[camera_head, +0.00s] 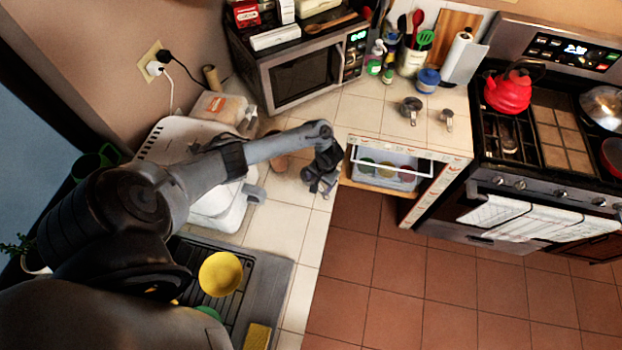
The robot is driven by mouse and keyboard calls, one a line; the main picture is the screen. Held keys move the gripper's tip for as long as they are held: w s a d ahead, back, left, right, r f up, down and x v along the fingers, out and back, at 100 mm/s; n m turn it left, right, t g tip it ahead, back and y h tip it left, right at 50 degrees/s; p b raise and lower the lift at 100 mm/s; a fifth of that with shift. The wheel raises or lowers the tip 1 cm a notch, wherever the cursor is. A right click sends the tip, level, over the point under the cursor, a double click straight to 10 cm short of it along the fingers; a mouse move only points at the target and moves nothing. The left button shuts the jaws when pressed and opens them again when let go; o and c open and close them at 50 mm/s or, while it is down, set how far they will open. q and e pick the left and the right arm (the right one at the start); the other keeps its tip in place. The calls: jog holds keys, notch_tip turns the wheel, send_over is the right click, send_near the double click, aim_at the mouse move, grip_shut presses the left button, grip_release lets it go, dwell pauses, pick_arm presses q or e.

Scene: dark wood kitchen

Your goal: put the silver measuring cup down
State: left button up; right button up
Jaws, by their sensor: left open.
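My left gripper (325,188) is open and over the counter's edge, left of the open drawer. It is well to the left of both cups and nearer to me. I see nothing held in it. My right gripper is not in view.
An open drawer (405,184) with colored bowls in it juts out below the counter. A microwave (310,77), a blue jar (428,79) and a utensil crock (409,62) stand behind. A stove with a red kettle (508,92) is at right. Tiles between cups and drawer are clear.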

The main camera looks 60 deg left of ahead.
pick_arm(q)
grip_shut()
dwell(0.4)
